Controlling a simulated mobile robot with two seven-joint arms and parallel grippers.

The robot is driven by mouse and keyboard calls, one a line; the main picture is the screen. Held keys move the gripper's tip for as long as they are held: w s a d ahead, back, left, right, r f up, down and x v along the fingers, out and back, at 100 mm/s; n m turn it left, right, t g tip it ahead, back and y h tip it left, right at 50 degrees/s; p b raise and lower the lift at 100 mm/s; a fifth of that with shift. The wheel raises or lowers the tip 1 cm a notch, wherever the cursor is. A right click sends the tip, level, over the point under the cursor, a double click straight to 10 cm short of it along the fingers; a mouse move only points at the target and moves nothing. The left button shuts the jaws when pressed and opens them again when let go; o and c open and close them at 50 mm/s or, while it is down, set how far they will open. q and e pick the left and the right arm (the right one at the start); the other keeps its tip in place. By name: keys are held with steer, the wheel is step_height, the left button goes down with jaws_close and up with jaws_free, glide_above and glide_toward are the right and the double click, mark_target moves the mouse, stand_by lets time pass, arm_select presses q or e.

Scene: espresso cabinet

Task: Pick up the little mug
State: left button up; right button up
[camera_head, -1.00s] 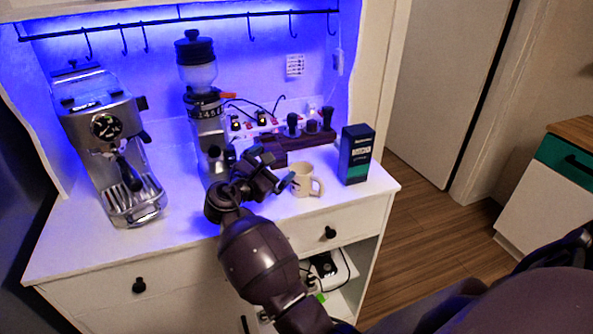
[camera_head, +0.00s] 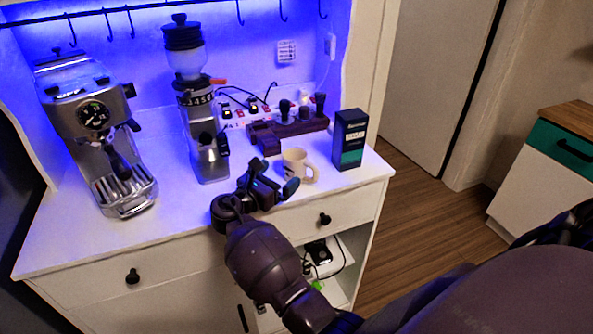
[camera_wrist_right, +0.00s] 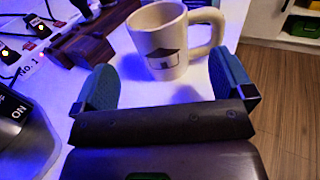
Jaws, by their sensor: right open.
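The little mug (camera_head: 295,164) is cream-coloured and stands upright on the white cabinet top, its handle to the right. In the right wrist view the mug (camera_wrist_right: 160,45) shows a small house print, with its handle at the right. My right gripper (camera_head: 275,175) is just in front of the mug in the head view. In the right wrist view the two fingertips of my gripper (camera_wrist_right: 165,92) are wide apart and empty, with the mug just beyond the gap between them. My left gripper is not in view.
A dark box (camera_head: 349,139) stands right of the mug. A grinder (camera_head: 207,130) and an espresso machine (camera_head: 100,140) stand to the left. A dark wooden tool stand (camera_head: 300,127) is behind the mug. The cabinet's front edge lies below my gripper.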

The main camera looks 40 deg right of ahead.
mark_target(287, 168)
steer(key=shift+x, duration=3.05)
steer(key=c, duration=1.1)
